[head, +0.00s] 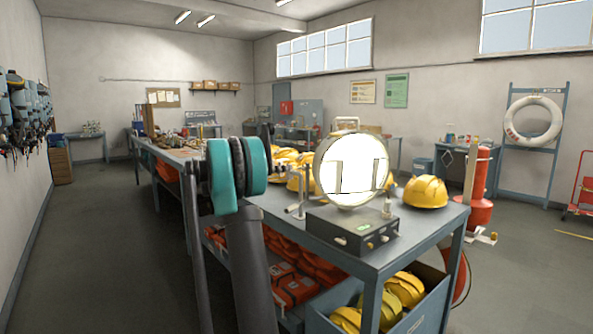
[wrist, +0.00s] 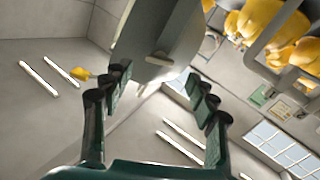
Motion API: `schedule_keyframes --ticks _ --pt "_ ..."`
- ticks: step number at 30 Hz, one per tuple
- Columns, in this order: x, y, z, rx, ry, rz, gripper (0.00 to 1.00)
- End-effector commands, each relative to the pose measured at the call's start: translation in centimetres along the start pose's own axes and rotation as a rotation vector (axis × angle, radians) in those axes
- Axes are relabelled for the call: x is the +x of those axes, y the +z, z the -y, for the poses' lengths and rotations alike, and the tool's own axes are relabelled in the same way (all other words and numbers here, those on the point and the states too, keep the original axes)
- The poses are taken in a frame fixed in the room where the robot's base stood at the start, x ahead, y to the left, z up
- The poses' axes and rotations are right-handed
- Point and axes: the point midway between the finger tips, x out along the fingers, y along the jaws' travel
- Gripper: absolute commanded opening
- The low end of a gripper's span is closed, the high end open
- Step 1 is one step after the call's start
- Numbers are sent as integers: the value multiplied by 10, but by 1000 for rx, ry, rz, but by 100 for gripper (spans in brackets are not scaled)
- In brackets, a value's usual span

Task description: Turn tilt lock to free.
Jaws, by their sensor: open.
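A round, bright-faced disc (head: 352,170) stands upright on a dark box (head: 350,232) with small knobs on its front, near the bench's close end. A small post with a knob (head: 387,207) is at its right side and a metal bracket (head: 296,208) at its left. In the wrist view, a grey body (wrist: 160,38) with a small pale lever (wrist: 153,60) lies beyond my gripper (wrist: 158,80), and a yellow-tipped piece (wrist: 82,73) shows left of it. I cannot tell which part is the tilt lock. My gripper is open, its fingers apart and empty. In the head view my arm hides it.
Yellow helmets (head: 426,192) sit on the bench (head: 402,234) right of and behind the disc. A blue crate (head: 421,316) of helmets and orange packs (head: 292,285) are below. A red cylinder (head: 480,200) stands to the right. The floor at left is clear.

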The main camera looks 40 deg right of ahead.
Motion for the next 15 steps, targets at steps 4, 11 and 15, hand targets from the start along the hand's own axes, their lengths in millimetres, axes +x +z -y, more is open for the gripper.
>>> schedule_keyframes --ticks 4,11,15 --pt "28 0 0 0 2 0 59" --pt "54 0 0 0 1 0 59" --pt "59 0 0 0 0 0 59"
